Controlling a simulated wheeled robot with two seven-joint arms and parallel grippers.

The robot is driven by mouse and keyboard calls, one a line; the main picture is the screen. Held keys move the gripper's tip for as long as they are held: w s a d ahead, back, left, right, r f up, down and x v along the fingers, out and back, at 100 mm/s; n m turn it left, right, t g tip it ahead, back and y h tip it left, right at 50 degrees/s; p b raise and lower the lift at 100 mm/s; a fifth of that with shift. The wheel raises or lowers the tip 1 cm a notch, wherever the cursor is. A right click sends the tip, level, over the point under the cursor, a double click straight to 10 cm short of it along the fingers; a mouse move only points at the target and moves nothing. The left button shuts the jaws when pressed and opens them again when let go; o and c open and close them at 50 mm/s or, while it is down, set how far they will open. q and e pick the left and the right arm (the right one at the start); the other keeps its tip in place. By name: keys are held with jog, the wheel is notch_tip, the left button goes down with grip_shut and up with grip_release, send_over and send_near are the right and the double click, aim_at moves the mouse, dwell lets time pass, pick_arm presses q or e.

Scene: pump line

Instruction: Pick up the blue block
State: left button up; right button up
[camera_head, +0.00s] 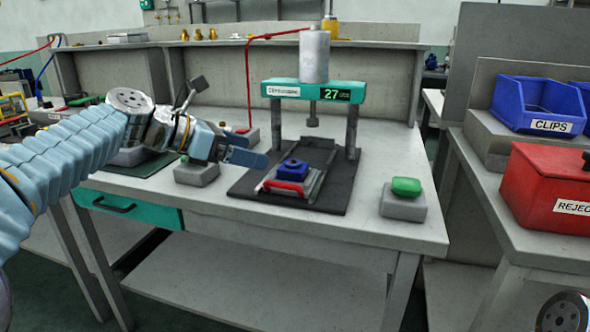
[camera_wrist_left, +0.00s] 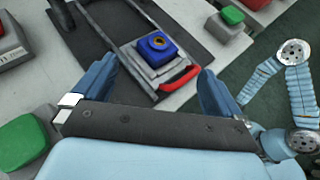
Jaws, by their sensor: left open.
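The blue block (camera_head: 293,168) sits on a metal sliding carriage (camera_head: 314,187) with a red handle (camera_head: 286,188), in front of the press ram. In the left wrist view the blue block (camera_wrist_left: 158,48) has a yellow ring and dark centre on top. My left gripper (camera_head: 255,151) is open and empty, left of the block and above the bench. In its wrist view, its two blue fingers (camera_wrist_left: 157,85) are spread wide, and the block shows ahead between them, apart from both. My right gripper is not in view.
The green press frame (camera_head: 314,90) stands over a dark base plate (camera_head: 248,182). A green button box (camera_head: 404,205) stands at the right, another grey box (camera_head: 196,173) at the left. A blue clips bin (camera_head: 540,103) and a red reject box (camera_head: 550,190) occupy the right-hand bench.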

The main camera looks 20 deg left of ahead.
aim_at(289, 163)
pick_arm(q)
jog(key=x, duration=1)
jog(key=shift+w+f+b, duration=0.15)
jog(key=shift+f+b, duration=0.15)
jog(key=shift+b, duration=0.1)
jog(key=shift+r, duration=0.1)
jog(key=c, duration=1.2)
